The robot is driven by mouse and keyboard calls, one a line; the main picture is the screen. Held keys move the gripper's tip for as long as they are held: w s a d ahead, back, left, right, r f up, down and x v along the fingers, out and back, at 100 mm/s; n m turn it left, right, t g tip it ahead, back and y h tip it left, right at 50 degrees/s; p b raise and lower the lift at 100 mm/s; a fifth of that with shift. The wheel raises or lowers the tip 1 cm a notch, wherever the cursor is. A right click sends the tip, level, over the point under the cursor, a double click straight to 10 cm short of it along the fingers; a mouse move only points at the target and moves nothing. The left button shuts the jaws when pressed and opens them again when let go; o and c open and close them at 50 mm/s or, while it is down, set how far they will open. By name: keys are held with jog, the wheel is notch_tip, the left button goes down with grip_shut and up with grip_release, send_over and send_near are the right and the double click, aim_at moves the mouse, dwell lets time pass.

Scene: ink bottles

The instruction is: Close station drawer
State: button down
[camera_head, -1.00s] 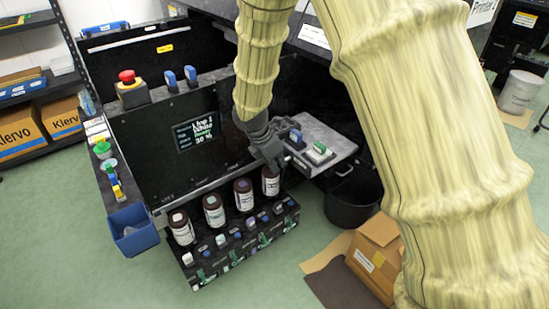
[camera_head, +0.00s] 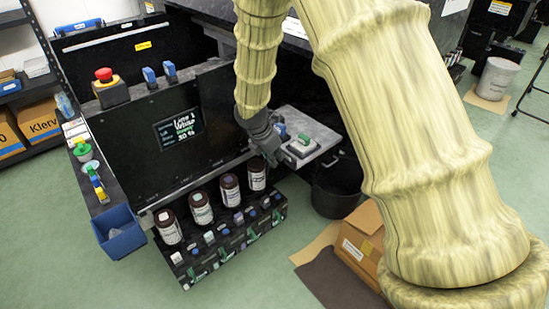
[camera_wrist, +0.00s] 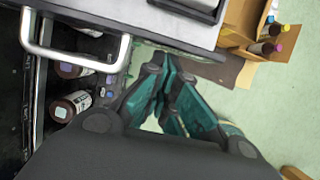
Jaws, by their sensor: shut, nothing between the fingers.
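The station drawer (camera_head: 235,250) stands pulled out low at the front of the black station. Several brown bottles with white labels (camera_head: 201,208) stand upright in it, behind a front row of small blue and white pieces. My gripper (camera_head: 276,158) is above and just right of the drawer's right end, beside the grey side shelf. In the wrist view its teal fingers (camera_wrist: 178,88) are together and empty, over the floor. A silver bar handle (camera_wrist: 75,62) is left of them, apart from them, with bottles (camera_wrist: 72,105) below it. What the handle belongs to is unclear.
The grey side shelf (camera_head: 318,140) carries a green-topped piece. A black bin (camera_head: 336,190) and an open carton (camera_head: 360,243) stand to the right; the carton holds bottles (camera_wrist: 268,47). A blue tray (camera_head: 118,232) hangs at left. Floor before the drawer is clear.

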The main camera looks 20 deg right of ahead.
aim_at(322, 135)
jog(key=w+d+p, duration=0.2)
jog(key=d+p, duration=0.1)
jog(key=d, duration=0.3)
jog(key=w+d+p, duration=0.2)
jog(key=d+p, duration=0.2)
jog(key=d, duration=0.2)
jog(key=w+d+p, duration=0.3)
jog(key=d, duration=0.4)
jog(key=shift+d, duration=0.1)
jog(key=shift+w+d+p, duration=0.25)
jog(key=shift+d+p, duration=0.2)
jog(key=shift+d, duration=0.25)
jog(key=shift+a, duration=0.1)
